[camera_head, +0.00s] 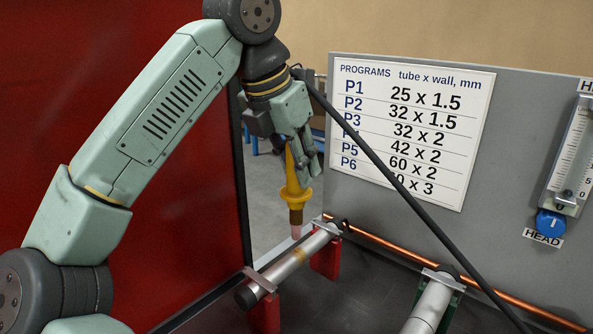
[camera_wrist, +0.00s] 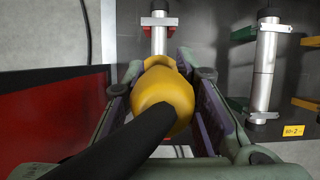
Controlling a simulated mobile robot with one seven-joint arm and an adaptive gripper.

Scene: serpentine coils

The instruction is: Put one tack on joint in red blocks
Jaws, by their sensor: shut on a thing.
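My gripper (camera_head: 304,160) is shut on a yellow welding torch (camera_head: 294,179) with a dark cable. The torch points down, its brown nozzle and pale tip close above a grey tube (camera_head: 290,268). I cannot tell whether the tip touches the tube. The tube lies clamped on red blocks (camera_head: 327,257), with a brownish band near its middle. In the wrist view the torch body (camera_wrist: 166,92) sits between my gripper's fingers (camera_wrist: 165,95) and hides the tube's near part; the tube's far end (camera_wrist: 159,38) shows at a red block.
A second tube (camera_head: 431,307) lies on green blocks to the right. A copper pipe (camera_head: 455,263) runs along the grey panel with a programs chart (camera_head: 410,130). A red wall (camera_head: 120,60) stands at left. The cable slants across the right side.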

